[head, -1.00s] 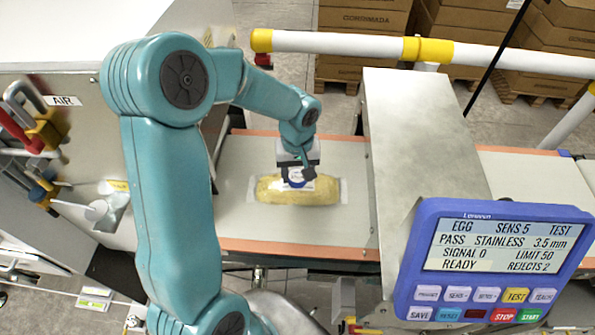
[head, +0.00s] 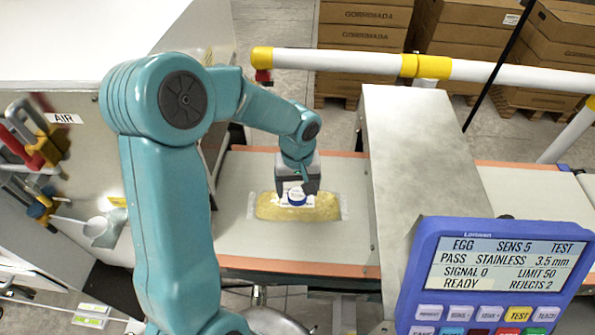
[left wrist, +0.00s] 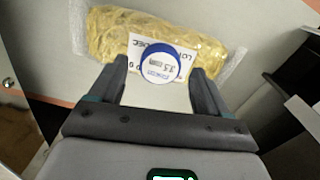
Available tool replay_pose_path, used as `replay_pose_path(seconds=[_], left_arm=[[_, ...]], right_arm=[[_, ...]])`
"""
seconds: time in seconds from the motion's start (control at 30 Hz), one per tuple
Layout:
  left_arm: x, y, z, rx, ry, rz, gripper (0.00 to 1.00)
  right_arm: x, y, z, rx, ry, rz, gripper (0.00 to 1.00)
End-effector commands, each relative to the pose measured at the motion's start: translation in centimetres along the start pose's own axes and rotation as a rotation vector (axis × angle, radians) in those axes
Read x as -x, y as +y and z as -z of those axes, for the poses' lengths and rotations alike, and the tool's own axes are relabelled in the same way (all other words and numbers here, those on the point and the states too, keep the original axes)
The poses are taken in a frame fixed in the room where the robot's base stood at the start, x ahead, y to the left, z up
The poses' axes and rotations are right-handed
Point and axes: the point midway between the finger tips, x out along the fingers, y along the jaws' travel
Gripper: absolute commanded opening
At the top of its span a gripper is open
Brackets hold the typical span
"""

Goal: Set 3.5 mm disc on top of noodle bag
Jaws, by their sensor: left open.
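The noodle bag (head: 325,208) lies on the belt, a clear bag of yellow noodles with a white label; it also shows in the left wrist view (left wrist: 110,33). The 3.5 mm disc (head: 297,197), white with a blue rim, is over the bag's label. In the left wrist view the disc (left wrist: 160,64) shows its printed face, just beyond and between the fingertips. My left gripper (head: 298,194) is open above the bag's near side, with clear gaps between the disc and both fingers (left wrist: 160,78). My right gripper is not in view.
A grey metal housing (head: 420,170) spans the belt (head: 240,225) right of the bag. A blue control panel (head: 497,270) reading 3.5 mm stands at the lower right. A white and yellow rail (head: 335,60) runs behind. The belt around the bag is bare.

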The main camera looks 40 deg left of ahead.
Motion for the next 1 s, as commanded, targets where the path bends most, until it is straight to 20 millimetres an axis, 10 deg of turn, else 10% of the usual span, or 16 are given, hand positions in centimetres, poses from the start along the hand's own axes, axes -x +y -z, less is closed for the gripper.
replay_pose_path(seconds=[0.43, 1.0], left_arm=[[9.5, 0.1, 0.1, -0.002, 0.003, -0.004, 0.77], [10.9, 0.0, 0.0, -0.001, 0.001, -0.001, 0.77]], right_arm=[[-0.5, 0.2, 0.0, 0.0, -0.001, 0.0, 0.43], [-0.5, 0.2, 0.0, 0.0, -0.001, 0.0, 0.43]])
